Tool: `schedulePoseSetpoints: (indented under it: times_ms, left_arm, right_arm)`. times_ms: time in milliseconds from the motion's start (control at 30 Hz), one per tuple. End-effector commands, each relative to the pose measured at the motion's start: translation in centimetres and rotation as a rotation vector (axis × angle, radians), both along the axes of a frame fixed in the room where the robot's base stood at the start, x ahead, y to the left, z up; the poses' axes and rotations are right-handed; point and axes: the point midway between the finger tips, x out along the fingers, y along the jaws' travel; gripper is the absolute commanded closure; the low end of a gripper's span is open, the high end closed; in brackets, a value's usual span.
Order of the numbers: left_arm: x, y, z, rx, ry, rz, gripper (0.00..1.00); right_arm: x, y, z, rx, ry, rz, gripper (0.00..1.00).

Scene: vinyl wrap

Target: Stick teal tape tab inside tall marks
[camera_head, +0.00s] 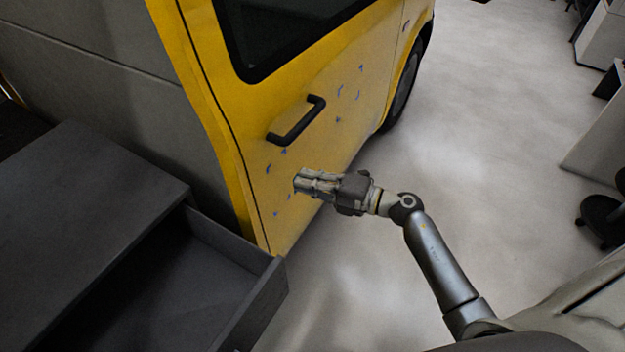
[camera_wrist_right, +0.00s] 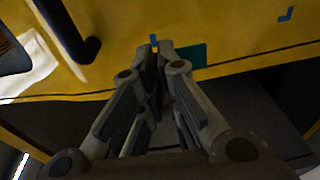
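The yellow van door (camera_head: 325,115) carries several small blue corner marks. My right gripper (camera_head: 298,181) is at the lower part of the door, below the black handle (camera_head: 297,121). In the right wrist view, the teal tape tab (camera_wrist_right: 192,57) lies flat against the door near its lower edge, just right of my right gripper's fingertips (camera_wrist_right: 155,46). The fingertips have a narrow gap, with nothing visible between them. One blue mark (camera_wrist_right: 154,40) shows at the tips and another (camera_wrist_right: 286,14) at upper right. The tab is hidden in the head view. My left gripper is not in view.
A dark cabinet (camera_head: 75,205) with a pulled-out drawer (camera_head: 262,300) stands at lower left, close to the door's edge. Open pale floor (camera_head: 480,120) lies right of the van. A chair (camera_head: 600,215) is at far right.

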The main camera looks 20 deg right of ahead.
Motion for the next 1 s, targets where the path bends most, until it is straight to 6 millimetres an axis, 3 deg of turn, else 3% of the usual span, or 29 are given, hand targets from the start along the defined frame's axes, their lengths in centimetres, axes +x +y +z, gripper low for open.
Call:
schedulePoseSetpoints:
  times_ms: [133,300,1000]
  left_arm:
    - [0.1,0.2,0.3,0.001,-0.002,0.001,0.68]
    - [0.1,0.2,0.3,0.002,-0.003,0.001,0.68]
    - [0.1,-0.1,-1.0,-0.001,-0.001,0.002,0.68]
  right_arm:
    - [-0.5,-2.4,-2.1,0.032,-0.028,-0.096,1.0]
    - [-0.6,-3.3,-3.0,0.038,-0.045,-0.129,1.0]
    - [4.6,0.8,-3.0,0.037,-0.047,-0.127,1.0]
